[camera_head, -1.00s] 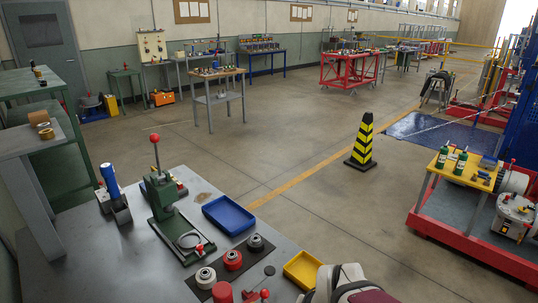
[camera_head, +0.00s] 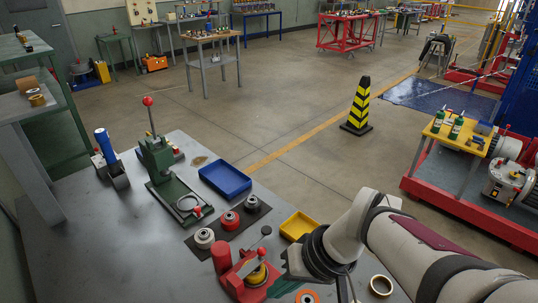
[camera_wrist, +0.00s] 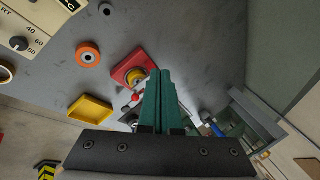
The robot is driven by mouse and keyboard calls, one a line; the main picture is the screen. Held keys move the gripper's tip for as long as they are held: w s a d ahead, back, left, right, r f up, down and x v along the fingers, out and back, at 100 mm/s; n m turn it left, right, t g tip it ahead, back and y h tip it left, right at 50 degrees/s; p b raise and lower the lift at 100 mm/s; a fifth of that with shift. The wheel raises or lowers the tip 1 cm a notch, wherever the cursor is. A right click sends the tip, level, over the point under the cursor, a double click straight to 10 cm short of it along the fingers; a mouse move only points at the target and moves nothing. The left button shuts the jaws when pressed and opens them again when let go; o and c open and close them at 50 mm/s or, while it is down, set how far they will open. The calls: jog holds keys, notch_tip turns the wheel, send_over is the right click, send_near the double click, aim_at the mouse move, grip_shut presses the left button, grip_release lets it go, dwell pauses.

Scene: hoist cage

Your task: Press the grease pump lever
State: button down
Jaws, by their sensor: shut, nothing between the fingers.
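A red device (camera_head: 226,283), which looks like the grease pump, stands on the grey workbench.
A green press (camera_head: 160,165) with a red-ball lever stands behind left. A blue tray (camera_head: 225,179), a yellow tray (camera_head: 299,226) and several rollers on a dark mat lie near the device. An orange ring (camera_wrist: 88,54) and a brass ring (camera_head: 381,285) lie near my arm.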

jog(key=w+d+f+n+t, duration=0.1)
jog(key=w+f+n, duration=0.1)
jog(key=w, duration=0.6)
jog(key=w+d+f+n+t, duration=0.2)
jog(key=w+n, duration=0.1)
jog(key=w, duration=0.4)
jog(key=w+d+f+n+t+y, duration=0.1)
jog(key=w+f+n+t, duration=0.1)
jog(key=w, duration=0.6)
jog(key=shift+w+d+f+n, duration=0.15)
jog(key=shift+w+f+n, duration=0.2)
jog(key=shift+f+n, duration=0.15)
jog(key=shift+f, duration=0.1)
send_over(257, 238)
jog(key=w+d, duration=0.2)
jog(key=d, duration=0.2)
notch_tip(257, 238, down, 10)
jog(key=shift+s+d+r, duration=0.1)
jog(key=shift+s+r, duration=0.05)
jog(key=shift+r, duration=0.05)
jog(key=shift+f, duration=0.65)
